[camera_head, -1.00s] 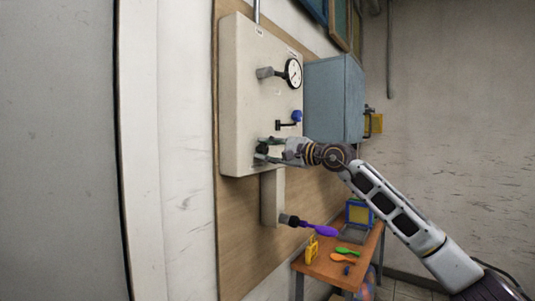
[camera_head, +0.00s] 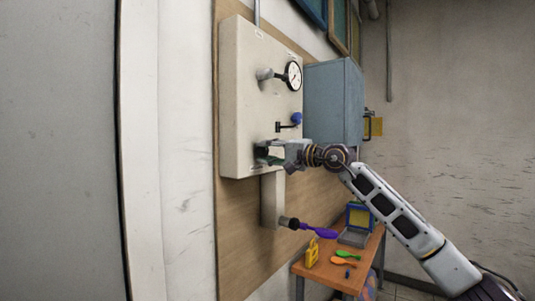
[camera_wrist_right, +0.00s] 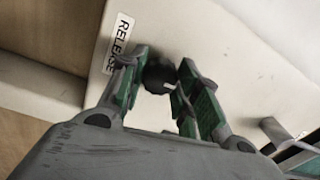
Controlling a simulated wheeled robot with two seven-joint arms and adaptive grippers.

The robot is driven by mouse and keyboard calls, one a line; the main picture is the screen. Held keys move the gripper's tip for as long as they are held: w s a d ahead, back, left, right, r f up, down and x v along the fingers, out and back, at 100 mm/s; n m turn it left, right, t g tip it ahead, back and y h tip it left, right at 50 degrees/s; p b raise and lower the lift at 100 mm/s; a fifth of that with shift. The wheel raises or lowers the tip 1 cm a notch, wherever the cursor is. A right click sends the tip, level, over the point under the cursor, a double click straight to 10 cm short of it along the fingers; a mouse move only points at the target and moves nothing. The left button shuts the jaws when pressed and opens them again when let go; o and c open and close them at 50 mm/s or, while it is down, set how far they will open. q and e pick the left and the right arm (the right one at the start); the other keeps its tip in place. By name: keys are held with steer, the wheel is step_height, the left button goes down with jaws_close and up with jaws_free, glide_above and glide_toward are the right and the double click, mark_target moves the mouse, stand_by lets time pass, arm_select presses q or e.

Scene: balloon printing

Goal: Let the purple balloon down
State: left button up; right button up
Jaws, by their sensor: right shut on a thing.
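The purple balloon (camera_head: 322,232) is limp and slim and sits on a dark nozzle (camera_head: 290,222) below the pale wall panel (camera_head: 243,75). In the right wrist view a round black knob (camera_wrist_right: 158,78) sits beside a RELEASE label (camera_wrist_right: 119,42). My right gripper (camera_head: 268,153) is at the lower part of the panel, shut on this knob. In the right wrist view its green-padded fingers (camera_wrist_right: 161,66) are on either side of the knob. In the head view the gripper mostly hides the knob. My left gripper is not in view.
A gauge (camera_head: 293,75) and a blue-knobbed lever (camera_head: 296,118) are on the panel above my gripper. A blue-grey cabinet (camera_head: 334,102) stands behind. A small wooden table (camera_head: 322,270) below holds a yellow padlock-like object (camera_head: 312,253), green (camera_head: 347,253) and orange (camera_head: 343,261) balloons.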

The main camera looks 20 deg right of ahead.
steer(key=shift+a+f, duration=0.1)
steer(key=shift+f, duration=0.05)
steer(key=o, duration=1)
steer(key=shift+o, duration=0.2)
steer(key=v, duration=1.2)
stand_by(0.5)
